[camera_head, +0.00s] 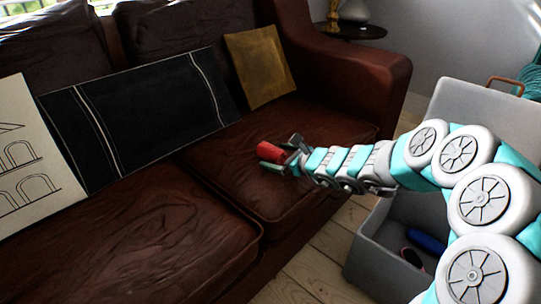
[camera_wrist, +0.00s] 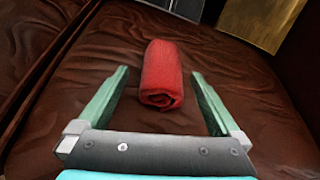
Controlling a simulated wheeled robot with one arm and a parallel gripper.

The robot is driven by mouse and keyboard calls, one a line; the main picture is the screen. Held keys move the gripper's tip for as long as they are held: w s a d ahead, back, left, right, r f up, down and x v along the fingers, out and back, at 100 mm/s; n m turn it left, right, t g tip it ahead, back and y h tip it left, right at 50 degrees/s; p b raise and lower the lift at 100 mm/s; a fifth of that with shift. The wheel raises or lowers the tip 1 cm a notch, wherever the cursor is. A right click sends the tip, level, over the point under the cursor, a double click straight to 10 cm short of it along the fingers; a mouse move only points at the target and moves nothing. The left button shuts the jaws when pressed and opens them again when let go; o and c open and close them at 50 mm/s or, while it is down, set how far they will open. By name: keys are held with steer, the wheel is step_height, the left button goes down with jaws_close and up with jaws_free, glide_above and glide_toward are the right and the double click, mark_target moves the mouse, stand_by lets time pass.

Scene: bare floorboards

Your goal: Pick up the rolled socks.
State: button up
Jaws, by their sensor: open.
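The rolled socks are a red roll (camera_head: 270,153) on the seat cushion of the brown leather sofa. In the wrist view the red roll (camera_wrist: 161,75) lies between my two green fingers, with its near end showing a spiral fold. My gripper (camera_head: 279,158) is low over the cushion at the roll. It also shows in the wrist view (camera_wrist: 158,78), open, with a gap between each finger and the roll. The fingers do not press on it. In the head view the fingers hide part of the roll.
The sofa (camera_head: 165,240) carries a black striped cushion (camera_head: 140,115), a mustard cushion (camera_head: 260,66) and a white printed cushion (camera_head: 30,160). A grey open box (camera_head: 375,250) with items inside stands on the floor at right. A small dark side table (camera_head: 350,31) is behind.

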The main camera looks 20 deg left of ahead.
steer(key=shift+x, duration=1.2)
steer(key=shift+c, duration=0.2)
steer(key=c, duration=1.1)
